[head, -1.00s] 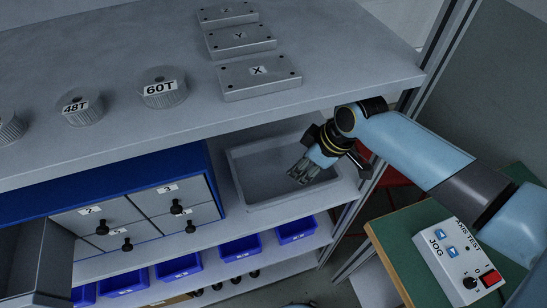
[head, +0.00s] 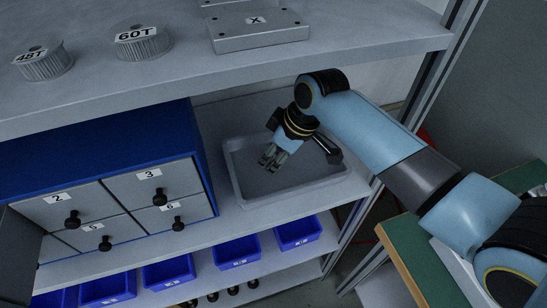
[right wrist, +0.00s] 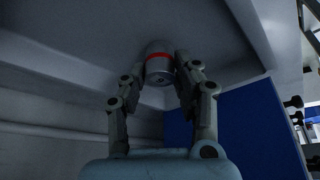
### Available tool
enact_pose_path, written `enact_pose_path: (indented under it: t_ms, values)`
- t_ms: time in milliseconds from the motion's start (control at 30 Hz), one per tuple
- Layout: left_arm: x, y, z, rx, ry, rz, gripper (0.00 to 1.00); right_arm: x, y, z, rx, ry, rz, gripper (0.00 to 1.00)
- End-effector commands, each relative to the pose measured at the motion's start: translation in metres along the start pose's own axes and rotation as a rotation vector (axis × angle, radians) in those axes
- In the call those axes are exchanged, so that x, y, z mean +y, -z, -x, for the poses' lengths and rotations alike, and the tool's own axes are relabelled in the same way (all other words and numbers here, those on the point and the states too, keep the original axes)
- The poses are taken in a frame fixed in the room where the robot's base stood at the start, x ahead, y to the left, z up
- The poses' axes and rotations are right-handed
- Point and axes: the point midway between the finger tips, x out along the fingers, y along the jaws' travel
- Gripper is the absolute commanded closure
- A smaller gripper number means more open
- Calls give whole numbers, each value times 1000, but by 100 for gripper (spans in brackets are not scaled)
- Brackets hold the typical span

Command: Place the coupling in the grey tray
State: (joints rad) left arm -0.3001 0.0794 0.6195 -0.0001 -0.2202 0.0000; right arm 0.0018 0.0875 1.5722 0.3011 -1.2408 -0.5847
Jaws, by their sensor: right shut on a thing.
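The grey tray (head: 238,190) is a shallow open box on the middle shelf, right of the blue drawer cabinet. My right gripper (head: 268,164) points down over the left-middle part of the tray. In the right wrist view its fingers (right wrist: 162,82) are closed on the coupling (right wrist: 157,58), a small grey cylinder with a red band. The coupling is too hidden by the fingers to make out in the head view. I cannot tell whether it touches the tray floor. My left gripper is not in view.
The blue cabinet (head: 100,135) with numbered drawers stands close left of the tray; an open drawer shows at far left. The upper shelf above carries gears (head: 143,43) and an X block (head: 258,30). Blue bins (head: 237,252) stand below. A green-topped table (head: 405,240) is at right.

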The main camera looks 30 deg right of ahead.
Motion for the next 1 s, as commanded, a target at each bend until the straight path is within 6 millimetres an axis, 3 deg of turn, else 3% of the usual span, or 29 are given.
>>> enact_pose_path:
  t_ms: [167, 200, 333, 767, 867, 1000]
  values:
    - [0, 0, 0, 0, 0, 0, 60, 0, -1, -2, 0, 0, 0, 100]
    - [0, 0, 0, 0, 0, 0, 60, 0, -1, -1, 0, 0, 0, 65]
    - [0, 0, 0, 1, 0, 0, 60, 0, -1, -1, 0, 0, 0, 48]
    - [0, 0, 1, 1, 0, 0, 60, 0, 0, 0, 1, 0, 0, 47]
    - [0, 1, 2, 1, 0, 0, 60, 1, 0, 8, 1, -2, 1, 47]
    - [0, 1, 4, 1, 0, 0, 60, 1, 1, 34, 2, -3, 2, 47]
